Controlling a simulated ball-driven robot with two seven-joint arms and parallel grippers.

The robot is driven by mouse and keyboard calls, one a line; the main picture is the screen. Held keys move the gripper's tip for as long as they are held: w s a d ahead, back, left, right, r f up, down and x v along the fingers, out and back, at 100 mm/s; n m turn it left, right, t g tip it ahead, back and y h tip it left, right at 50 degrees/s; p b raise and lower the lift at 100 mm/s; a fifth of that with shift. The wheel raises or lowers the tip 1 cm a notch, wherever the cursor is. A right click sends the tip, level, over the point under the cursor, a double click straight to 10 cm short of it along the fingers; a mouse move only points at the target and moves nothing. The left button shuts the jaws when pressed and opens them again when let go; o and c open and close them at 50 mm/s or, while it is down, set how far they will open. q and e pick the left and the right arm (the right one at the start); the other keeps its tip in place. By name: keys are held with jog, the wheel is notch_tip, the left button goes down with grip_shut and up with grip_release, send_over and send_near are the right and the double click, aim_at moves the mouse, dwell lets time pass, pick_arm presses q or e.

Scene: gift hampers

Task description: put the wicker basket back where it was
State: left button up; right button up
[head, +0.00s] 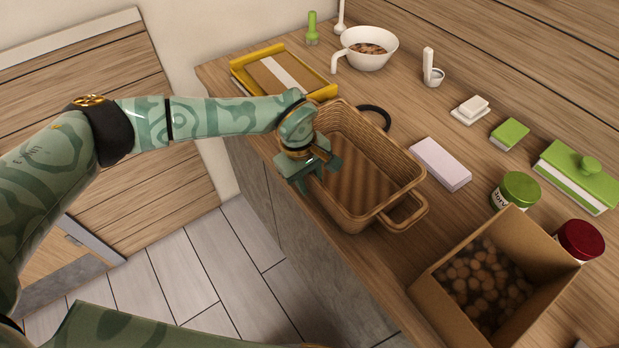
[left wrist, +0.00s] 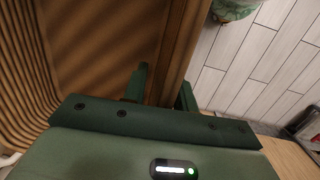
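The wicker basket (head: 385,160) is a brown, woven, rectangular basket with a handle loop at its near right end. It sits upright at the counter's front edge and looks empty. My left gripper (head: 308,180) is at its front long wall. In the left wrist view the two fingers (left wrist: 163,92) are on either side of the basket's wall (left wrist: 178,50), with the wall filling the gap between them. The finger contact is partly hidden in the head view. My right gripper is in neither view.
On the counter, a yellow-framed tray (head: 325,88) and a dark ring (head: 376,112) lie behind the basket. A pale pink block (head: 440,164) is to its right. A cardboard box (head: 545,245) of round brown items stands near right, by a green-lidded jar (head: 515,191).

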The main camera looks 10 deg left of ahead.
pick_arm(q)
notch_tip(320, 180, up, 12)
jog(key=a+p, duration=0.1)
jog(key=shift+a, duration=0.4)
